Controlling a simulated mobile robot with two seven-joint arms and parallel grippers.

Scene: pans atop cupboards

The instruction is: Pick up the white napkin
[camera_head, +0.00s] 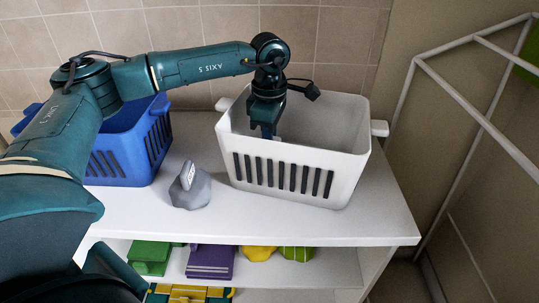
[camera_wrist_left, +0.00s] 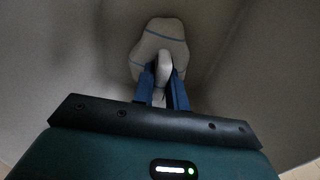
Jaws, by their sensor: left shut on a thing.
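The white napkin (camera_wrist_left: 160,40) is a pale rounded bundle with thin blue stripes. In the left wrist view it lies at the far end of the fingers, and a raised part of it is pinched between them. My left gripper (camera_wrist_left: 163,85) is shut on that raised part. In the head view my left gripper (camera_head: 268,132) reaches straight down into the white basket (camera_head: 292,183). The basket's front wall hides the napkin there. My right gripper is not in view.
A blue basket (camera_head: 134,158) stands left on the white counter (camera_head: 230,222). A grey bundle (camera_head: 190,188) lies between the baskets. Green, purple (camera_head: 210,262) and yellow items lie on the shelf below. A white frame (camera_head: 456,92) stands right. The counter's front right is clear.

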